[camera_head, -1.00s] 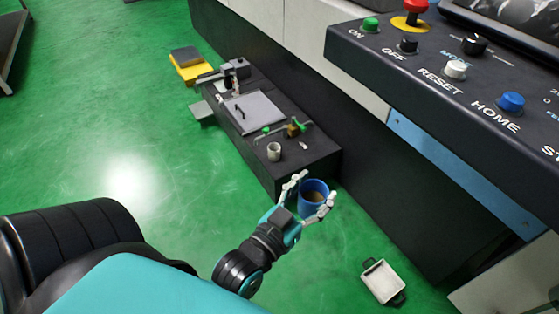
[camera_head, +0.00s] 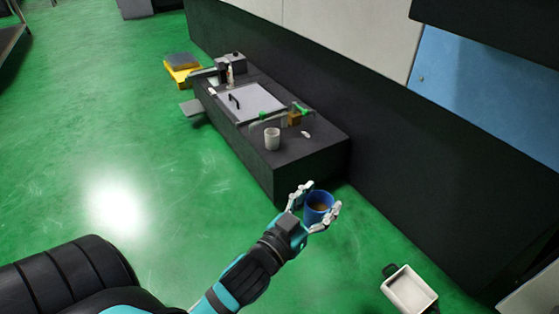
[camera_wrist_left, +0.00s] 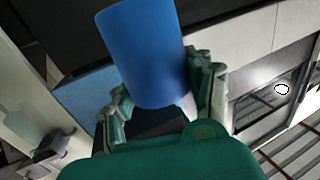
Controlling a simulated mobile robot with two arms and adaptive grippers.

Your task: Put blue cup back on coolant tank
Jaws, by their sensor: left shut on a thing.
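My left gripper (camera_head: 312,207) is shut on the blue cup (camera_head: 317,213), with its fingers on either side of it. In the left wrist view the blue cup (camera_wrist_left: 148,55) fills the middle between the fingers (camera_wrist_left: 160,98). The coolant tank (camera_head: 308,165) is the long dark box low against the machine, with its near end just beyond the cup in the head view. My right gripper is not in view.
On the tank top are a grey lid plate (camera_head: 250,103) with a black handle, green-handled valves (camera_head: 300,108) and a small white item (camera_head: 306,134). A yellow box (camera_head: 181,70) stands beyond the tank.

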